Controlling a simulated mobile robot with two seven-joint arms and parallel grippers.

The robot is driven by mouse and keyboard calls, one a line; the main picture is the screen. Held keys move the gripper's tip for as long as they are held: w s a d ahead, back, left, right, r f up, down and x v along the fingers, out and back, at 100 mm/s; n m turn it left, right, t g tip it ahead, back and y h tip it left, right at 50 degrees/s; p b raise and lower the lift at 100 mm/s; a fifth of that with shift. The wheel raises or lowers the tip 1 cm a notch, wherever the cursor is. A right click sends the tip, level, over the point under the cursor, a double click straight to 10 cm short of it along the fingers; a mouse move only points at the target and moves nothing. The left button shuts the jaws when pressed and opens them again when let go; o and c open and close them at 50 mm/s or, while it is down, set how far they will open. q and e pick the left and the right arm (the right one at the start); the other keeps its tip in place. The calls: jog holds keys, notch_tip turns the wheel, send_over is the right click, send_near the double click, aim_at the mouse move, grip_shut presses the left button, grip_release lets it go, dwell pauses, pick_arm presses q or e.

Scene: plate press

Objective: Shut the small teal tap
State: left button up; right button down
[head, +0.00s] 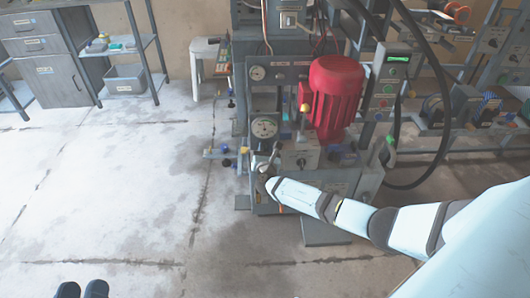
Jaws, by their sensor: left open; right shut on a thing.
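The press (290,75) stands in the middle with a red motor (336,92) and two round gauges on its front. My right gripper (266,166) is at the front of the press, just below the lower gauge (264,128). It is shut on a small part there, mostly hidden by the gripper, so I cannot tell whether this is the small teal tap. No clearly teal tap shows elsewhere on the press front.
A control box (388,80) with a green display stands right of the motor, beside a thick black hose (440,140). A drawer cabinet (45,60) and shelf rack (125,80) are at the back left. The concrete floor (90,200) at left is clear.

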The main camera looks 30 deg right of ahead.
jog(key=m+b, duration=0.1)
jog(key=m, duration=0.1)
jog(key=m+b, duration=0.1)
jog(key=b, duration=0.1)
jog(key=m+b, duration=0.1)
jog(key=m, duration=0.1)
jog(key=shift+f+m, duration=0.3)
jog(key=shift+f, duration=0.05)
jog(key=shift+m+b, duration=0.5)
jog(key=shift+b, duration=0.1)
jog(key=m+b, duration=0.4)
jog(key=shift+d, duration=0.1)
jog(key=m+b, duration=0.1)
jog(key=m, duration=0.1)
jog(key=shift+s+m, duration=0.1)
jog(key=shift+m, duration=0.3)
jog(key=shift+r+m, duration=0.1)
jog(key=shift+m, duration=0.7)
pick_arm(q)
jog(key=w+a+f+m, duration=0.1)
jog(key=w+f+m, duration=0.2)
jog(key=f+m, duration=0.2)
jog(key=shift+a+f+g+h, duration=0.15)
jog(key=shift+f+g+h, duration=0.2)
jog(key=shift+f, duration=0.2)
pick_arm(e)
jog(key=shift+m, duration=0.3)
pick_arm(q)
jog(key=shift+f, duration=0.1)
